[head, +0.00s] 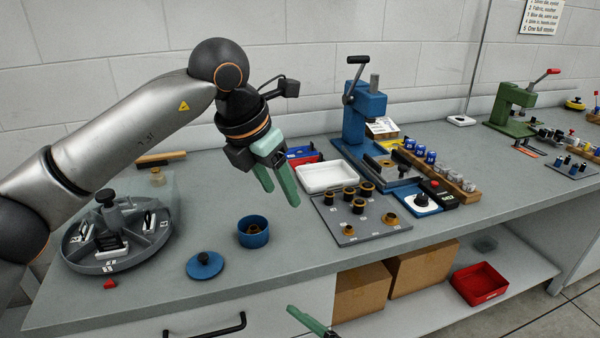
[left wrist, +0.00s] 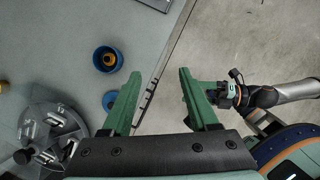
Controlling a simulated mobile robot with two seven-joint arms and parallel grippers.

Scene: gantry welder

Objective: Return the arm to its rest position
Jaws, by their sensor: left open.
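My left arm reaches in from the left in the head view. Its left gripper (head: 281,197) hangs in the air above the bench with its green fingers apart and nothing between them. It also shows in the left wrist view (left wrist: 160,73), open and empty. Part of my right gripper (head: 308,321) shows as a green finger at the bottom edge of the head view, in front of the bench. In the left wrist view my right arm is at the right, and its jaw opening is not clear.
A blue cup (head: 253,237) with a brass part inside, its blue lid (head: 205,265) and a grey round carousel (head: 117,251) stand on the bench below my left arm. A white tray (head: 325,176), a grey plate (head: 350,229) with bushings and a blue press (head: 362,120) stand to the right.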

